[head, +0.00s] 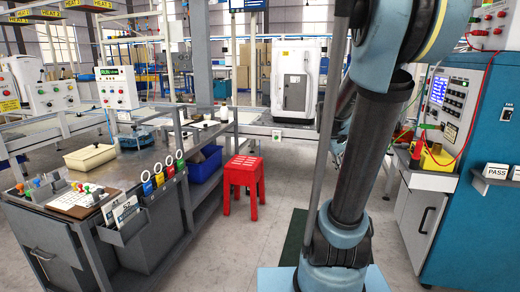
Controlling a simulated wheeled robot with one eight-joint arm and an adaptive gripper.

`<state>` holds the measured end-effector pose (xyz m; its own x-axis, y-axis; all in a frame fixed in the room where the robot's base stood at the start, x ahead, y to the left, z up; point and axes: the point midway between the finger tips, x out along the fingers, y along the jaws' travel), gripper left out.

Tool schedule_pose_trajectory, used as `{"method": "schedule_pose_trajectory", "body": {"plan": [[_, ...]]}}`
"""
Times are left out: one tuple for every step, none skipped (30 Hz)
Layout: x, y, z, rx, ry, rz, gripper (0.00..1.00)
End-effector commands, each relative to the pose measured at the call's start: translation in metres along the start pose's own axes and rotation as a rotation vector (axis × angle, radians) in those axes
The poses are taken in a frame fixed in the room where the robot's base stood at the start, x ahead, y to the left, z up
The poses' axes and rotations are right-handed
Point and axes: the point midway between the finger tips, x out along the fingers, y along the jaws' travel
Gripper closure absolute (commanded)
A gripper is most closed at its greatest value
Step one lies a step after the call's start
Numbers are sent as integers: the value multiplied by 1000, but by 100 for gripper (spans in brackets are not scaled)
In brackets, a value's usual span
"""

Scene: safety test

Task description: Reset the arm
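My arm stands in the right half of the head view, with blue joints and a dark grey link. It rises from a light blue base plate and bends at the top, where it leaves the picture. My gripper is outside the view, so its fingers and anything in them are hidden.
A grey workbench (150,166) with coloured knobs, a cream tray (90,159) and control boxes stands at left. A red stool (243,184) stands beside it. A teal test cabinet (492,215) with cables is at right. Open floor (235,245) lies between bench and arm.

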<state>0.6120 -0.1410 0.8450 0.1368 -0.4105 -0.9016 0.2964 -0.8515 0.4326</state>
Motion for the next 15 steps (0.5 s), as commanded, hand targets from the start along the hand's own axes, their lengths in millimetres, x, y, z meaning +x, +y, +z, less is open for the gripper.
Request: {"method": "schedule_pose_trajectory", "body": {"plan": [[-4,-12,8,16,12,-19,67],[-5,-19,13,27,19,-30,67],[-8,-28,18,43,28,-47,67],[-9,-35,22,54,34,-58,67],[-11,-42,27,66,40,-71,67],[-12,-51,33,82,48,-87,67],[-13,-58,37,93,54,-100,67],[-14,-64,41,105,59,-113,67],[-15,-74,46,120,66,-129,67],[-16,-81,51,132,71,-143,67],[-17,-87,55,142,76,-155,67],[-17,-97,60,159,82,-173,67],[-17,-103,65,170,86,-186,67],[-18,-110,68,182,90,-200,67],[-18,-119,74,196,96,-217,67]]}}
